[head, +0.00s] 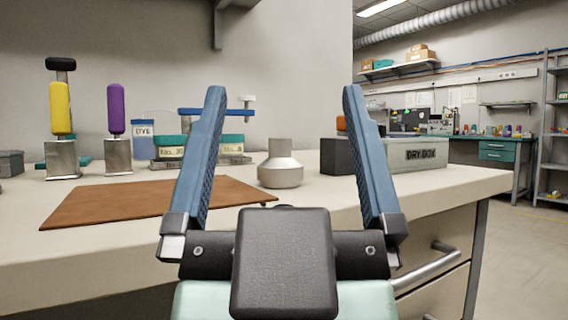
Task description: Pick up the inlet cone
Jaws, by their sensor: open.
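The inlet cone (280,170) is a small grey metal piece with a round wide base, sloping shoulders and a narrow neck. It stands upright on the light bench top (452,185), right of the brown mat. My gripper (283,95) is in the foreground with its two blue fingers spread wide and nothing between them. In the picture the cone shows between the fingers, farther off and apart from them.
A brown mat (150,200) lies left of the cone. Tools with yellow (60,108) and purple (117,110) handles stand at the left. A DYE container (143,140) and labelled boxes stand behind. A DRY BOX (418,153) and a dark block (338,156) are at the right.

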